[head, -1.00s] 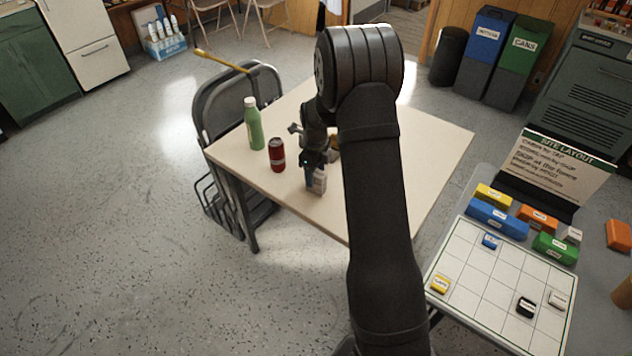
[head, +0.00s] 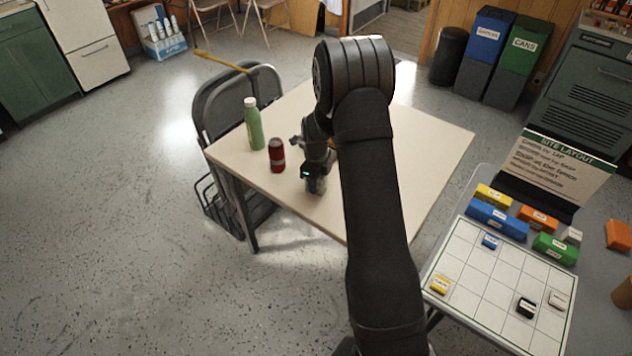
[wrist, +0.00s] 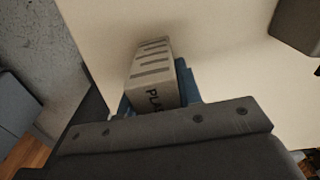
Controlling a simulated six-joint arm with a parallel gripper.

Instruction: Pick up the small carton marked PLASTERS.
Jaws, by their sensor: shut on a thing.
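The small carton (wrist: 152,72) is pale, with grey stripes and dark letters reading "PLAS"; the rest of the word is hidden by my gripper. In the wrist view my gripper (wrist: 157,95) has its blue fingers on either side of the carton, shut on it. In the head view my gripper (head: 314,184) is low at the near part of the pale table (head: 270,190), and the carton is mostly hidden behind it. I cannot tell whether the carton still touches the tabletop.
A folding chair (head: 222,105) is at the table's left side. The table's right part is bare. A gridded board (head: 490,285) with small blocks lies at the right.

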